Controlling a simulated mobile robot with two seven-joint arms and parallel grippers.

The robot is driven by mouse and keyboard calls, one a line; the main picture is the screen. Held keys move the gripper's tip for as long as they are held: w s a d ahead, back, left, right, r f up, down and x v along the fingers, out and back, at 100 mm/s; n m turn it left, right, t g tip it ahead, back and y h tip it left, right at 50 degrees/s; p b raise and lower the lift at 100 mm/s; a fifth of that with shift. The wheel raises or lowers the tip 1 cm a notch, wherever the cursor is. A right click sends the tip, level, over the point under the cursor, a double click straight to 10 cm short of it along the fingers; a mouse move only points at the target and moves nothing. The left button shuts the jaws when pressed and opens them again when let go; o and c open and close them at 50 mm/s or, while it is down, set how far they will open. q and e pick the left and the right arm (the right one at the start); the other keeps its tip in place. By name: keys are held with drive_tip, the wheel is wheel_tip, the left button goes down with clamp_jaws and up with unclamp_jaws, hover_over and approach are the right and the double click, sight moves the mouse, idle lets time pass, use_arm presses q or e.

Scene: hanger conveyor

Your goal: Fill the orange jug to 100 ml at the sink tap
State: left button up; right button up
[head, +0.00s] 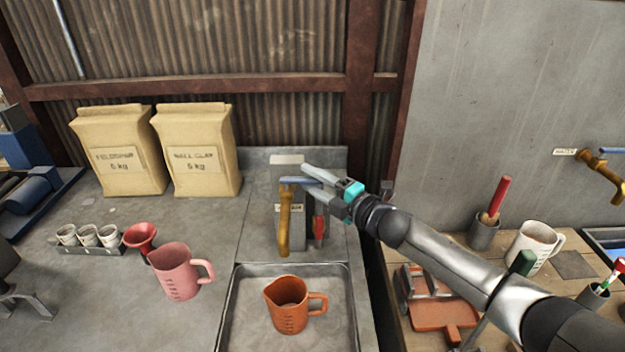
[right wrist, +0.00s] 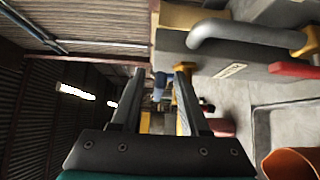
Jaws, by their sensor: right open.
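The orange jug (head: 288,312) stands upright in the sink basin (head: 345,322), below the brass tap spout (head: 285,225). It has dark marks on its side and its handle points right. I cannot tell whether it holds water, and no stream shows from the spout. My right gripper (head: 309,176) is open at the lever's right end; contact is unclear. The right wrist view shows its two parted fingers (right wrist: 157,75) and part of the orange jug (right wrist: 292,164). My left gripper is not in view.
A pink jug (head: 175,275) and a red funnel (head: 141,237) stand left of the basin. Two paper bags (head: 120,160) stand behind. A second tap (head: 601,170) and a white jug (head: 532,245) are at right.

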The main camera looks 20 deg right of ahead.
drive_tip(key=shift+c, duration=0.2)
clamp_jaws()
idle(1.2)
